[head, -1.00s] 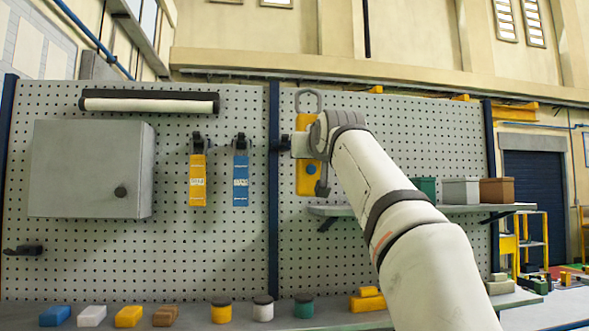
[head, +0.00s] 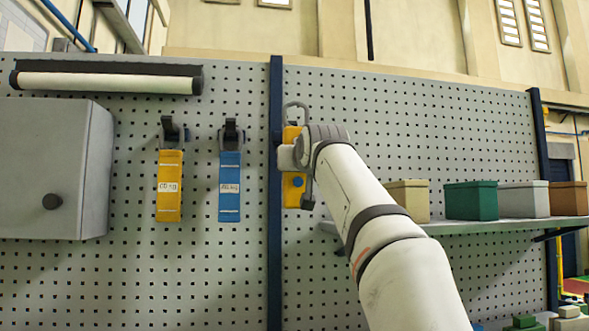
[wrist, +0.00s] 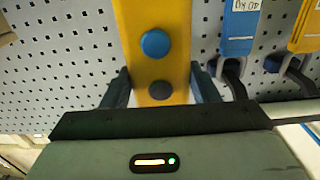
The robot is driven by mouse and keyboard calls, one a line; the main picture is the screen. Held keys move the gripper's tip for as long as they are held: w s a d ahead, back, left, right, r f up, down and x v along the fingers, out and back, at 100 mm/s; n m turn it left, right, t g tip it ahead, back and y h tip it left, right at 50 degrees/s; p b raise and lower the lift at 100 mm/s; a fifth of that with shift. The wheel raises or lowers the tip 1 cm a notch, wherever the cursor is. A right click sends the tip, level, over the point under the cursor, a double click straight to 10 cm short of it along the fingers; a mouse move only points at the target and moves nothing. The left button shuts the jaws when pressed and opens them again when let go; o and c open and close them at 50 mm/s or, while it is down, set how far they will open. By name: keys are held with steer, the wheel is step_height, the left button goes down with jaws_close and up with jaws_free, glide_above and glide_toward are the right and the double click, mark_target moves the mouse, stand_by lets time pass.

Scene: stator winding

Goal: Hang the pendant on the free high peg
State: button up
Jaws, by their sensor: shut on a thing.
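The pendant (head: 292,192) is a yellow box with a blue button, a dark button and a grey loop (head: 296,106) at its top. My gripper (head: 293,158) is shut on it in front of the pegboard, near the dark upright post. In the wrist view the pendant (wrist: 150,20) sits between the two dark fingers of my gripper (wrist: 152,88). The loop is out of the wrist view. I cannot make out a free high peg; the arm and pendant cover part of the board.
A yellow tag (head: 169,190) and a blue tag (head: 229,190) hang on dark pegs left of the post. A grey cabinet (head: 45,160) and a roll (head: 105,83) are further left. A shelf (head: 470,226) with several boxes is at right.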

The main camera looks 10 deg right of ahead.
steer(key=shift+w+d+r, duration=0.15)
steer(key=shift+d+r, duration=0.1)
steer(key=w+f+p, duration=0.2)
steer(key=w+p, duration=0.5)
steer(key=w, duration=0.7)
steer(key=shift+w+f, duration=0.4)
stand_by(1.0)
stand_by(0.4)
